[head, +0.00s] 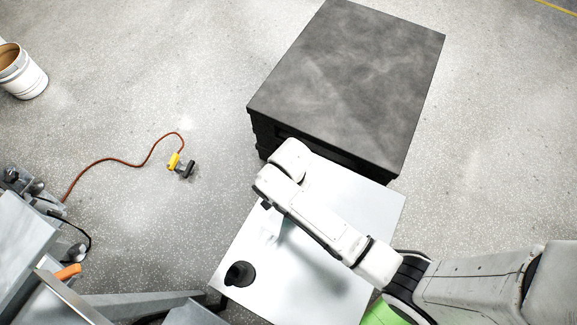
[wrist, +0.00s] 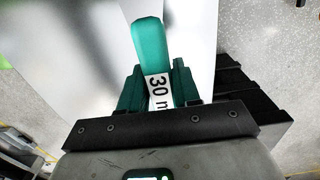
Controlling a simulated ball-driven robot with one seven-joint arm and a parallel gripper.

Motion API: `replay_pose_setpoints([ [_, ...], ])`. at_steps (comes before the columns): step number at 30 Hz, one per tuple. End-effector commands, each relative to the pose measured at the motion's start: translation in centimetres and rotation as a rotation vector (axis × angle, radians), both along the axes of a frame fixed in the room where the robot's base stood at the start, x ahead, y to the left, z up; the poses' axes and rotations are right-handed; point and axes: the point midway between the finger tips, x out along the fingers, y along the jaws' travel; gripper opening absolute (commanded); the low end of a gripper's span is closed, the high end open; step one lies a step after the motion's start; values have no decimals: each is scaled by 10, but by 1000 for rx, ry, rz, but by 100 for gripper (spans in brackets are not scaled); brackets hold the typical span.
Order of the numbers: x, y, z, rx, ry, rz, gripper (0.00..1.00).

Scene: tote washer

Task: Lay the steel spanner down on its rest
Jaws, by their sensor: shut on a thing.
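In the wrist view my gripper (wrist: 158,85) is shut on a teal bar with a white label reading "30 m", which I take to be the spanner (wrist: 150,45). Its far end points away from my gripper, over a pale surface; no bare steel shows. The rest of its length is hidden by my gripper. In the head view my arm hides the gripper and the spanner. I cannot make out the spanner's rest for certain in either view.
A white table (head: 303,283) lies under my arm, with a black round holder (head: 240,274) near its left corner. A large dark cabinet (head: 350,80) adjoins its far side. A bucket (head: 20,72) and an orange cable (head: 118,160) are on the floor at left.

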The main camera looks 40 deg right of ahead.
Motion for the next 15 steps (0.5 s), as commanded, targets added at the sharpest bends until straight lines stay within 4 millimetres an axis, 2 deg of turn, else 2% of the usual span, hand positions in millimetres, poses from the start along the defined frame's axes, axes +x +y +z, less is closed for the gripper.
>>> replay_pose_setpoints([
  [11,1,-1,4,0,0,1,0],
  [12,0,0,-6,0,0,2,0],
  [15,1,0,-17,0,0,2,0],
])
